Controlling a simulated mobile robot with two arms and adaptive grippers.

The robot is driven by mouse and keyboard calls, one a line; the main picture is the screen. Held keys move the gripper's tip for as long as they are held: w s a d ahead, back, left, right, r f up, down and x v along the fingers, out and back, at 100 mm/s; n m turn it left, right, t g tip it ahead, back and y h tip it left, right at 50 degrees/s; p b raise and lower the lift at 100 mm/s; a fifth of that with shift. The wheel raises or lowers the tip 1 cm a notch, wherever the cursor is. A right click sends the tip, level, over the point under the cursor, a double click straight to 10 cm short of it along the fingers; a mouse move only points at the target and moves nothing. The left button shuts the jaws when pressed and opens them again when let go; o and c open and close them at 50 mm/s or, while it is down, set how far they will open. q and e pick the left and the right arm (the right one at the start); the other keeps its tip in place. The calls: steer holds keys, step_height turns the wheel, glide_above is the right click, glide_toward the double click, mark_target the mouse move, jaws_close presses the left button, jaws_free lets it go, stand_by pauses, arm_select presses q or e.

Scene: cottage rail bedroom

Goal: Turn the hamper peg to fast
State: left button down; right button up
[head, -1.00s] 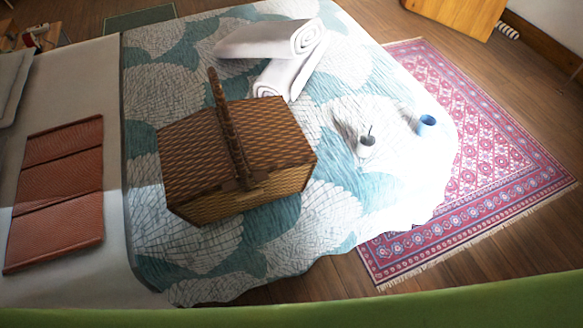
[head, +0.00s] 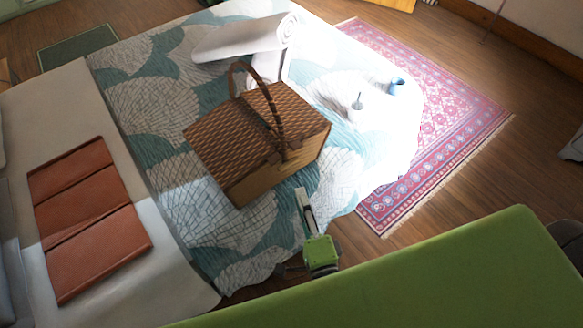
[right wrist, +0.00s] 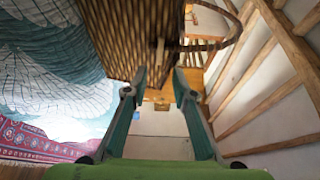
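The brown wicker hamper (head: 235,150) stands on the bed with its lid down and its looped handle up. A darker fitting (head: 275,158) shows on its near side below the handle; I cannot tell how the peg is turned. My right gripper (head: 302,195) is just in front of the hamper's near right side, apart from it as far as I can see. In the right wrist view, the gripper (right wrist: 160,80) has its two fingers apart with nothing between them, and the hamper's woven wall (right wrist: 115,35) lies beyond the fingertips. My left gripper is out of view.
A red rug (head: 460,110) lies on the floor beyond.

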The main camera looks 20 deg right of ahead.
mark_target(289, 166)
steer(key=w+p, duration=0.1)
steer(key=w, duration=0.8)
steer(key=shift+w+d+p, duration=0.1)
steer(key=shift+w+p, duration=0.2)
steer(key=shift+w, duration=0.1)
jaws_close()
